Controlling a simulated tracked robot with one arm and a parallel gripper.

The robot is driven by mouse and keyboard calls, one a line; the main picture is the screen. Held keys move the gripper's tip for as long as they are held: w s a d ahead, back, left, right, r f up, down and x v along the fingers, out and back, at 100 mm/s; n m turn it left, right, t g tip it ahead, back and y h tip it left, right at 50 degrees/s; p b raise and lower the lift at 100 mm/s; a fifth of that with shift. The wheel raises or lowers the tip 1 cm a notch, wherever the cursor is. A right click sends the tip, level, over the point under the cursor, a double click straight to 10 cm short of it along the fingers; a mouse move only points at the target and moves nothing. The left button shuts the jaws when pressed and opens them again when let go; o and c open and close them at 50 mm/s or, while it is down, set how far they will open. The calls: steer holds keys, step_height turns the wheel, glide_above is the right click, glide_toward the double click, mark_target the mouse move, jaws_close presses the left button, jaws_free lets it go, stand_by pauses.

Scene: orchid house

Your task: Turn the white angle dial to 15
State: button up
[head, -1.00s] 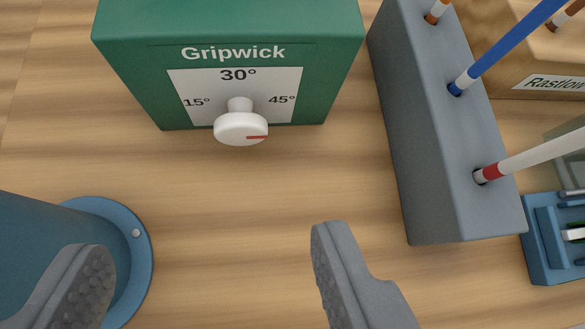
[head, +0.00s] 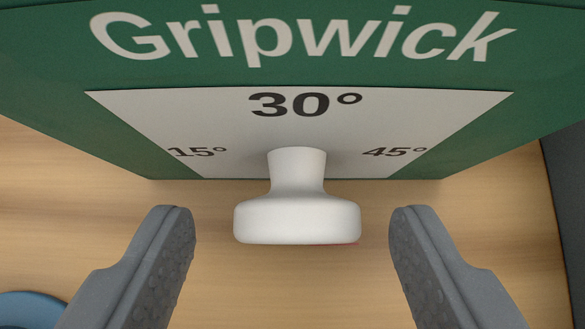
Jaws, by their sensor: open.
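The white angle dial (head: 297,217) sticks out from the front of the green Gripwick box (head: 200,52). Its pale scale plate (head: 225,118) reads 15° at left, 30° at top and 45° at right. The red pointer mark (head: 335,244) shows only as a thin sliver at the lower right of the knob's face, on the 45° side. My gripper (head: 292,225) is open, with one finger on each side of the knob. A gap shows between each finger and the knob, so neither touches it in this view.
The wooden table (head: 270,285) is bare beneath the knob and between the fingers. A blue round object (head: 28,308) shows at the lower left edge. A grey block (head: 568,165) stands at the right edge.

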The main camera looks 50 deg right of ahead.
steer(key=shift+w+d+f, duration=0.3)
steer(key=shift+d+f, duration=0.1)
steer(key=shift+f, duration=0.05)
steer(key=shift+c, duration=0.4)
steer(key=c, duration=0.9)
